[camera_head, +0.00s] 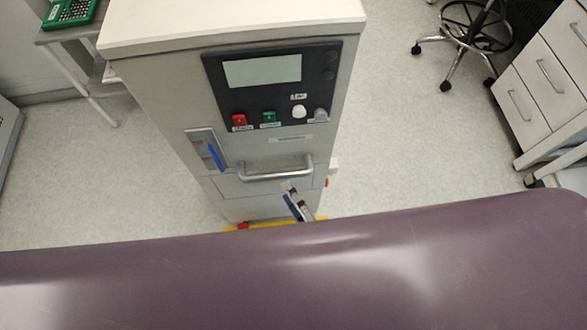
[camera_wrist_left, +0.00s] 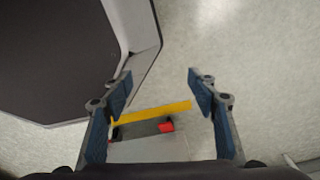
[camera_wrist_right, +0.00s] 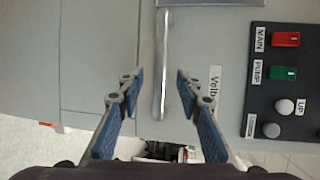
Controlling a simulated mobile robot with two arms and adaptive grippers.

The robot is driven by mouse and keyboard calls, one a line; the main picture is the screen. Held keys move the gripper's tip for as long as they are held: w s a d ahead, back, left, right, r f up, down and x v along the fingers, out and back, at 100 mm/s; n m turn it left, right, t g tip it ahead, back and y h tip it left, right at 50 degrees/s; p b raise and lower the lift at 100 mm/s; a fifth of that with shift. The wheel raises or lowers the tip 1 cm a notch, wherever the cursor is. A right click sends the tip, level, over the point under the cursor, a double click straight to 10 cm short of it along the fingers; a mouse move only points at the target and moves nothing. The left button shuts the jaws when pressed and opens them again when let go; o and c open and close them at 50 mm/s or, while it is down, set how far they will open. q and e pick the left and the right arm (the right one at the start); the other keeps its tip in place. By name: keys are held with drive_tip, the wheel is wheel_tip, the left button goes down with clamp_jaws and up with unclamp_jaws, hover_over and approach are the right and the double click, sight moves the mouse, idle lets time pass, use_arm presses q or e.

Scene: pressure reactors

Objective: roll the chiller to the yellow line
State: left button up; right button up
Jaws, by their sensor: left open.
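The chiller (camera_head: 155,130) is a grey cabinet with a pale top, a dark control panel (camera_head: 275,85) and a metal front handle (camera_head: 275,174). My right gripper (camera_head: 300,202) is just below the handle's right end in the head view. In the right wrist view its fingers (camera_wrist_right: 157,82) are open, with the handle (camera_wrist_right: 162,50) showing between them; contact is not visible. My left gripper (camera_wrist_left: 160,78) is open and empty, low above the floor. Beyond its fingers, a yellow strip (camera_wrist_left: 160,110) shows beside red parts at the chiller's foot; whether it is the floor line is unclear.
A white drawer unit (camera_head: 540,85) and a wheeled chair base (camera_head: 465,45) stand at the right. A small table (camera_head: 75,35) with a green device (camera_head: 68,12) stands at the left. Pale floor (camera_head: 420,140) is open to the chiller's right.

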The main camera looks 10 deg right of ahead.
sight(277, 177)
drive_tip(key=x, duration=0.7)
drive_tip(key=shift+a+r+p, duration=0.1)
drive_tip(key=shift+p, duration=0.2)
drive_tip(key=shift+w, duration=0.25)
clamp_jaws()
use_arm(q)
drive_tip(key=shift+s+a+r, duration=0.1)
drive_tip(key=shift+s+r, duration=0.2)
drive_tip(key=shift+s, duration=0.4)
drive_tip(key=shift+s, duration=0.1)
use_arm(e)
drive_tip(key=shift+s, duration=0.1)
